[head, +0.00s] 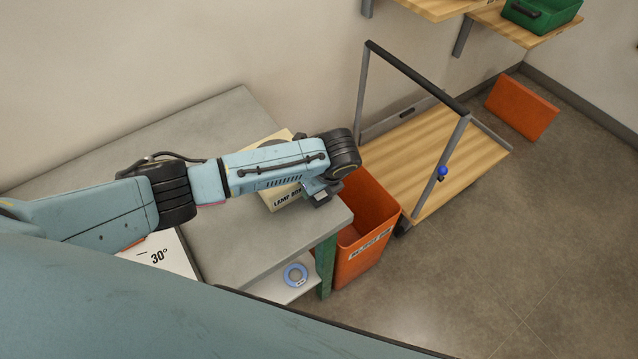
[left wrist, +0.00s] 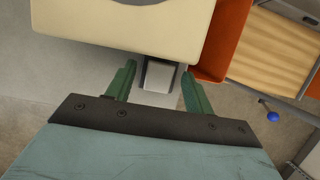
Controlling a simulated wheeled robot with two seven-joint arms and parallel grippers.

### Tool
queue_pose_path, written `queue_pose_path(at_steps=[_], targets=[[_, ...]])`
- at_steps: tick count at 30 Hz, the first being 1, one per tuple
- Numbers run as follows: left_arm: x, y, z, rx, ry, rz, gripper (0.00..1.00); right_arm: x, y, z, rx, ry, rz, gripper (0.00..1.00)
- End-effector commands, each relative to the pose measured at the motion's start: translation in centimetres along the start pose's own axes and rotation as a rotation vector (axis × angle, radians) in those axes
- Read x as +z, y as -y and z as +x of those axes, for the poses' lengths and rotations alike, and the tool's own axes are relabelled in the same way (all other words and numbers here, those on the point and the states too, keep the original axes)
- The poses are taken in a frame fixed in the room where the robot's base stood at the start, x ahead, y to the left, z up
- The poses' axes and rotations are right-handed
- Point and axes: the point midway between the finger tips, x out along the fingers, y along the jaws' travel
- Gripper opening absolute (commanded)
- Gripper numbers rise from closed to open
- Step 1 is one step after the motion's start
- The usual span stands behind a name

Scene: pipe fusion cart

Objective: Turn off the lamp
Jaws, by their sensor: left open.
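The cream box labelled "LAMP BOX" (head: 287,200) sits on the grey table, partly covered by my left arm. It also fills the top of the left wrist view (left wrist: 110,28). A pale block in a dark frame, which looks like a switch (left wrist: 160,76), shows at the box's near edge. My left gripper (left wrist: 159,68) is open, its two green fingers on either side of this block. I cannot tell whether they touch it. In the head view my left gripper (head: 322,192) is at the box's right end, mostly hidden by the wrist. My right gripper is not in view.
An orange bin (head: 368,235) stands against the table's right end. A wooden-decked cart (head: 440,150) with a dark handle and blue knob (head: 442,171) is beyond it. A blue ring (head: 295,274) lies on a lower shelf. Floor at the right is clear.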

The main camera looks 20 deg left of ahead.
Motion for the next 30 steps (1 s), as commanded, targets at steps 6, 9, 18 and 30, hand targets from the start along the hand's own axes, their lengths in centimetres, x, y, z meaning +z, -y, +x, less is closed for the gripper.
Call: queue_pose_path(at_steps=[6, 9, 18, 30], targets=[[0.0, 0.0, -0.4, -0.001, 0.0, 0.0, 0.53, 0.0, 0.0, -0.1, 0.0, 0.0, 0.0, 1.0], [0.1, 0.1, -1.5, -0.003, -0.001, 0.001, 0.53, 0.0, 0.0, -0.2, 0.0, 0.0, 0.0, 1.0], [0.1, 0.1, -8.0, -0.005, 0.0, 0.001, 0.53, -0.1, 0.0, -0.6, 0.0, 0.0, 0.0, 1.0], [0.0, 0.0, -13.2, -0.001, -0.001, 0.0, 0.53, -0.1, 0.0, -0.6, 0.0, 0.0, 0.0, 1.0]])
